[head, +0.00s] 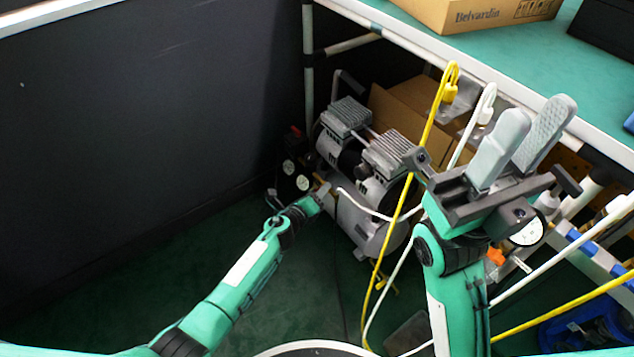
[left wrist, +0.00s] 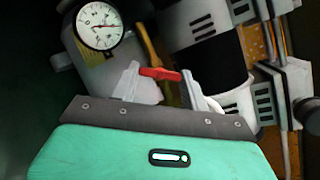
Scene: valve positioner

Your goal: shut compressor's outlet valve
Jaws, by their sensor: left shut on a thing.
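The compressor (head: 387,155) stands on the floor under the table, with twin grey motor heads over a silver tank. In the left wrist view a red valve handle (left wrist: 160,74) lies crosswise between the fingertips of my left gripper (left wrist: 160,84), which is shut on it. A brass-coloured pipe (left wrist: 150,45) runs just behind the handle. In the head view my left gripper (head: 322,193) reaches the left side of the compressor, and the handle is too small to make out there. My right gripper (head: 536,118) is raised at the right, open and empty.
A round pressure gauge (left wrist: 99,26) sits left of the handle. Yellow (head: 427,135) and white hoses hang from the table (head: 500,65) in front of the compressor. A cardboard box (head: 470,14) stands on the table. The dark wall is at the left.

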